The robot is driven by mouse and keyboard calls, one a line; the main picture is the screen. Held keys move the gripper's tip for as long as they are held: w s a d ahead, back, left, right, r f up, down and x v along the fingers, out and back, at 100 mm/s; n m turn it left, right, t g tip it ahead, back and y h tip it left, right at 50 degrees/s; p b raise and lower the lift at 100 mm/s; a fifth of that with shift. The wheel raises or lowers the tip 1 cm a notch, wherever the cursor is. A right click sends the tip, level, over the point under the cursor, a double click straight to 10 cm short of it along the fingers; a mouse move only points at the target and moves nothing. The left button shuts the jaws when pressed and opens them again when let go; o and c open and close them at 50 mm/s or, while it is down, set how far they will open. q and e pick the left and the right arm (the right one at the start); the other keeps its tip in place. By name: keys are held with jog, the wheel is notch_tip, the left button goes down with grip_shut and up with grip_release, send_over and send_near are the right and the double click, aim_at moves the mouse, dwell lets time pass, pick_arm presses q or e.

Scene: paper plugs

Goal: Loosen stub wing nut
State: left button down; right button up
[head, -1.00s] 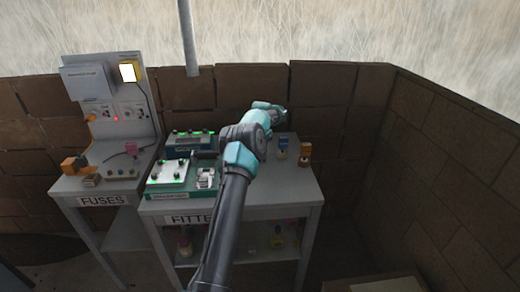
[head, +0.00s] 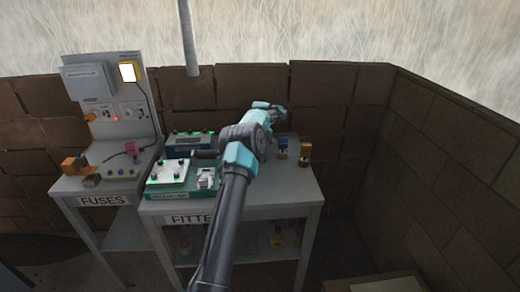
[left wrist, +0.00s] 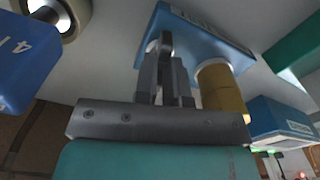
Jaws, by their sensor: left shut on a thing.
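In the left wrist view, my left gripper (left wrist: 167,60) has its two grey fingers close together on a small dark upright piece (left wrist: 166,40), which looks like the wing nut. This piece stands at a blue block (left wrist: 205,38), with a brass-coloured cylinder (left wrist: 221,90) beside the fingers on the right. The fingers cover most of the piece, so its wings cannot be made out. In the head view, my left arm reaches over the right bench (head: 300,183), and its fingertips are hidden. My right gripper is not in view.
A blue block marked 4 (left wrist: 22,65) is close at the left of the wrist view. In the head view, a small blue part (head: 282,148) and a brown part (head: 304,153) stand right of my arm. A green-based panel (head: 168,173) lies left of it.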

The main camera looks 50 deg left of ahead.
pick_arm(q)
jog(key=n, duration=0.6)
jog(key=c, duration=1.3)
grip_release()
jog(key=shift+r, duration=0.15)
jog(key=shift+r, duration=1.9)
jog(key=shift+f, duration=0.2)
jog(key=shift+f, duration=1.85)
grip_shut()
